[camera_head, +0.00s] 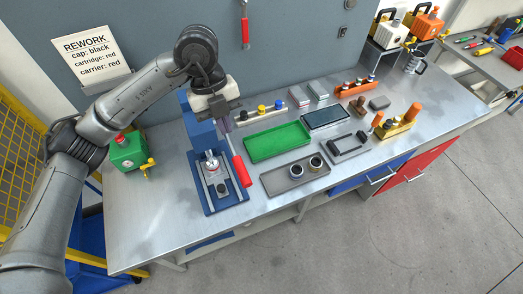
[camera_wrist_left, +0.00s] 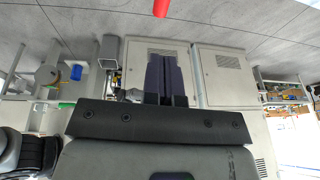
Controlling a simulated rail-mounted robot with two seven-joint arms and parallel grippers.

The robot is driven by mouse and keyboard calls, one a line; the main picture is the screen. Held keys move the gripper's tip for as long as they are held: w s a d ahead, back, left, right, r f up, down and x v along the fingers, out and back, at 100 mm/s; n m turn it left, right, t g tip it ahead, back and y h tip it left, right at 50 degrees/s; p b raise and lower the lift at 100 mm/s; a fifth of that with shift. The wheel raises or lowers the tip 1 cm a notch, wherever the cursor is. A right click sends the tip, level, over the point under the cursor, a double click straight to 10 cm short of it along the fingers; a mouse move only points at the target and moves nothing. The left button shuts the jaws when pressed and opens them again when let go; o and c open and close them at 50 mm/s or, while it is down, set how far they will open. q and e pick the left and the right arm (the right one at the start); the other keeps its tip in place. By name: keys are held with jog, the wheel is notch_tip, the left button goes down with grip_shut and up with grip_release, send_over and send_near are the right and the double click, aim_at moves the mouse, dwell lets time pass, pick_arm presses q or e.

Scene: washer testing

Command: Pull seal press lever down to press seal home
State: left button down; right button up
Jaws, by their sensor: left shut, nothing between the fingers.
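The blue seal press (camera_head: 200,132) stands at the left of the bench. Its lever ends in a red handle (camera_head: 242,171) that slants down at the press's right side. On the press base (camera_head: 236,198), a small part with a light ring (camera_head: 212,164) sits under the press head. My left gripper (camera_head: 228,124) is at the top of the press, above the red handle and apart from it. Its fingers (camera_wrist_left: 168,78) are shut and empty in the left wrist view, where a red rod end (camera_wrist_left: 160,8), likely the handle, shows at the top edge. My right gripper is not in view.
A green box with a red button (camera_head: 128,150) stands left of the press. A green tray (camera_head: 277,141) and a grey tray with two round parts (camera_head: 282,183) lie to its right. A rework sign (camera_head: 90,55) is behind. The bench's front left is clear.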

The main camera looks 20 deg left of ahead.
pick_arm(q)
send_near(241, 170)
jog(key=x, duration=0.5)
jog(key=shift+s+d+f+p, duration=0.2)
jog(key=shift+s+f+p, duration=0.05)
jog(key=shift+s+p, duration=0.1)
jog(key=shift+w+d+f, duration=0.1)
jog(key=shift+w+f, duration=0.1)
jog(key=shift+f, duration=0.45)
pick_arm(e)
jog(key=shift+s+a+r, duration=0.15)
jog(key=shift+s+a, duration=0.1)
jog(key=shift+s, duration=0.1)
